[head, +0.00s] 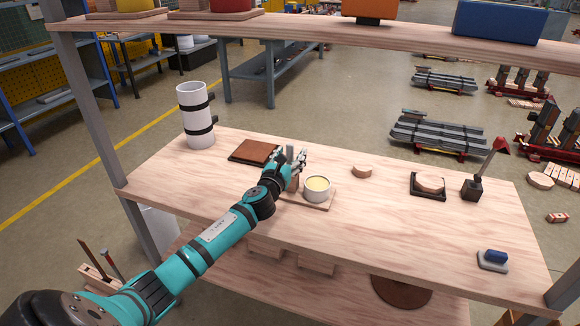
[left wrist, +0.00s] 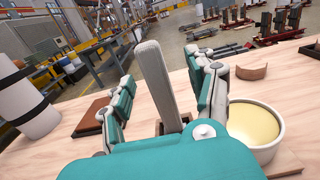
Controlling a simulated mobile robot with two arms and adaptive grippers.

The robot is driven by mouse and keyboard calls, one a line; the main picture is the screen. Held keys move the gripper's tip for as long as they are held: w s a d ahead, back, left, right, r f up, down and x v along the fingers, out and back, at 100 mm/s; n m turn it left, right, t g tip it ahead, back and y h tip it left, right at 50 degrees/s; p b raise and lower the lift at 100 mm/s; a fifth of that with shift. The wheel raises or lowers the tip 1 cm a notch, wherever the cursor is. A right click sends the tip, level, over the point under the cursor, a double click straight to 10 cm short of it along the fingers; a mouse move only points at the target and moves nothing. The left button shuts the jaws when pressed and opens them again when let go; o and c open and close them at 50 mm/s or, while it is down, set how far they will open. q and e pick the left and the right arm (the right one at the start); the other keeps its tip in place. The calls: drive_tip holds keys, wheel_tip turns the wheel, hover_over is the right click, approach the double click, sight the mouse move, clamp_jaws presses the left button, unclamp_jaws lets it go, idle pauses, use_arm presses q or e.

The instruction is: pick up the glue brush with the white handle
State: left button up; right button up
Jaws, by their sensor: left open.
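The glue brush's pale grey-white handle (left wrist: 155,80) stands upright, slightly tilted, between the fingers of my left gripper (head: 292,158) in the left wrist view. In that view there are gaps between the handle and the fingers on both sides, so the gripper is open around it. In the head view only a bit of the handle (head: 289,153) shows among the fingers. The brush's lower end is hidden by the gripper. A white glue pot (head: 317,193) with pale yellow content stands just right of the gripper on a wooden board (head: 318,204). My right gripper is not in view.
A brown flat pad (head: 254,152) and a white cylinder with black bands (head: 197,118) stand to the left. A shelf (head: 300,30) spans above.

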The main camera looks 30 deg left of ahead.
use_arm(q)
drive_tip(key=shift+c, duration=0.4)
clamp_jaws()
